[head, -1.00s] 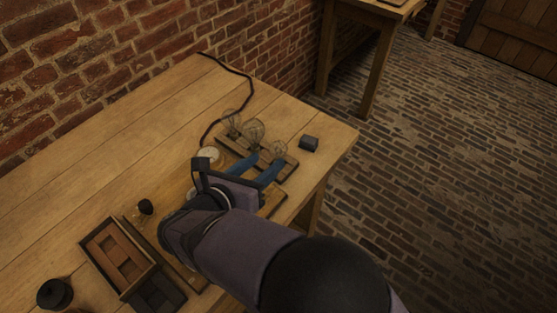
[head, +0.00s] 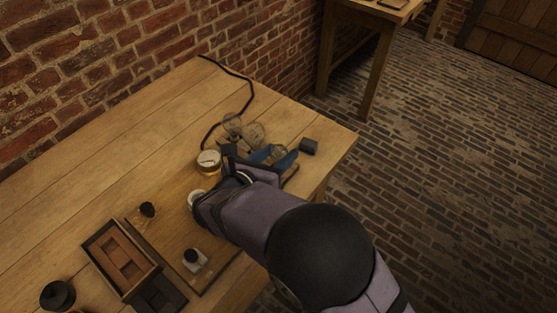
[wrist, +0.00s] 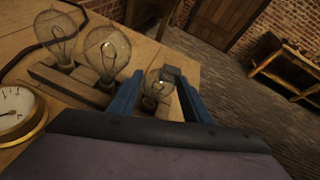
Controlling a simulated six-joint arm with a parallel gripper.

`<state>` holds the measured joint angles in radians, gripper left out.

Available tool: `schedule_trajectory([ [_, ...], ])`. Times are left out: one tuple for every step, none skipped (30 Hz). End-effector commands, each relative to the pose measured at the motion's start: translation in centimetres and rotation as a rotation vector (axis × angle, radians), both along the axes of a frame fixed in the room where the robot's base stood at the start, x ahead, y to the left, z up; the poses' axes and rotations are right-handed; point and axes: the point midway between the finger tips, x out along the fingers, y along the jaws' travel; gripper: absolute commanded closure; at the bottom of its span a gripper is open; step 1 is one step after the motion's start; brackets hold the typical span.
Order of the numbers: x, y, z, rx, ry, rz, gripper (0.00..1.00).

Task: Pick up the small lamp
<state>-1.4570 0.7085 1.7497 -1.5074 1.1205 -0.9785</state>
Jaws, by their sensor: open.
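The small lamp (wrist: 155,84) is a clear glass bulb on the wooden lamp board (wrist: 84,87). In the wrist view it shows between the fingers of my open gripper (wrist: 156,88), in line with the gap; whether the fingers reach around it I cannot tell. In the head view my gripper (head: 273,156) has its blue fingers at the small lamp (head: 279,152), partly hiding it. Two larger bulbs stand on the same board to the left, one in the middle (wrist: 107,50) and one at the end (wrist: 56,35).
A round brass gauge (wrist: 17,112) lies left of my gripper. A dark block (head: 309,146) sits beyond the lamp near the table's right edge. A black cable (head: 246,88) runs behind the bulbs. A box of brown blocks (head: 104,238) is at the left front. The table's back left is clear.

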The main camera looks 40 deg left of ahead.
Motion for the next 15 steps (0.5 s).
schedule_trajectory([
  [0.6,0.0,-0.1,-0.002,0.0,-0.004,0.56],
  [1.0,0.1,-0.2,-0.002,0.001,-0.005,0.56],
  [1.5,0.2,-0.4,-0.001,0.001,-0.005,0.56],
  [1.8,0.3,-0.5,-0.002,0.001,-0.004,0.56],
  [2.2,0.4,-0.7,-0.002,0.001,-0.004,0.56],
  [2.7,0.5,-0.9,-0.001,0.001,-0.004,0.56],
  [3.0,0.5,-1.0,-0.001,0.001,-0.004,0.56],
  [3.2,0.6,-1.2,-0.002,0.0,-0.004,0.56],
  [3.5,0.6,-1.3,-0.001,0.0,-0.003,0.56],
  [3.7,0.7,-1.4,-0.001,0.0,-0.003,0.56],
  [3.9,0.7,-1.4,-0.001,0.0,-0.002,0.56],
  [4.0,0.7,-1.5,0.0,0.001,-0.002,0.56],
  [4.0,0.8,-1.5,0.0,0.001,-0.001,0.56],
  [4.1,0.8,-1.6,0.0,0.001,-0.001,0.56],
  [4.1,0.8,-1.6,0.0,0.001,-0.001,0.56],
])
